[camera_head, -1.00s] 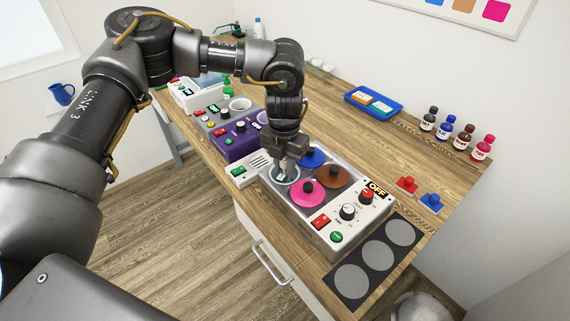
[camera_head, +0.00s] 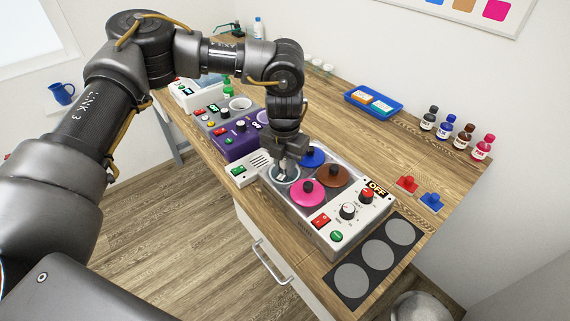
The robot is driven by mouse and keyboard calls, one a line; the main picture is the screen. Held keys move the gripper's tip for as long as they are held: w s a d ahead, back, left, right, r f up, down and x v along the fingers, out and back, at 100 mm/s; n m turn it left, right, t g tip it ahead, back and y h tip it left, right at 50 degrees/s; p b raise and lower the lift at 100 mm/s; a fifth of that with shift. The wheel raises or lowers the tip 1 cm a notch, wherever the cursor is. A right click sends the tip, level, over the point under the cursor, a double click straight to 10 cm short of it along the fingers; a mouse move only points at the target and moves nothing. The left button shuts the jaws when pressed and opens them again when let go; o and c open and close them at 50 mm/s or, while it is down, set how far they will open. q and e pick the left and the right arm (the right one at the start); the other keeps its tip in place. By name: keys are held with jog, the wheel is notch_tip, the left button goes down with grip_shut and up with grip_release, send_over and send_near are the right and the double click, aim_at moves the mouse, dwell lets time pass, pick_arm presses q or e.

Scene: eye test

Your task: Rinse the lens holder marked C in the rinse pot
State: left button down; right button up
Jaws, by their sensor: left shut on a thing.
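My left gripper (camera_head: 284,171) points down into the open, uncovered pot (camera_head: 295,179) at the back left of the white and grey heated unit (camera_head: 345,232). It is shut on a lens holder, which is mostly hidden by the fingers and the pot rim; I cannot read its letter. I cannot read a label saying which pot is the rinse pot. My right gripper is not in view.
A blue tray (camera_head: 373,112) and several dye bottles (camera_head: 463,138) are at the back.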

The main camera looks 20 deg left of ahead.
pick_arm(q)
jog(key=shift+r, duration=0.1)
dwell(0.3)
jog(key=shift+r+p, duration=2.75)
jog(key=shift+r, duration=0.9)
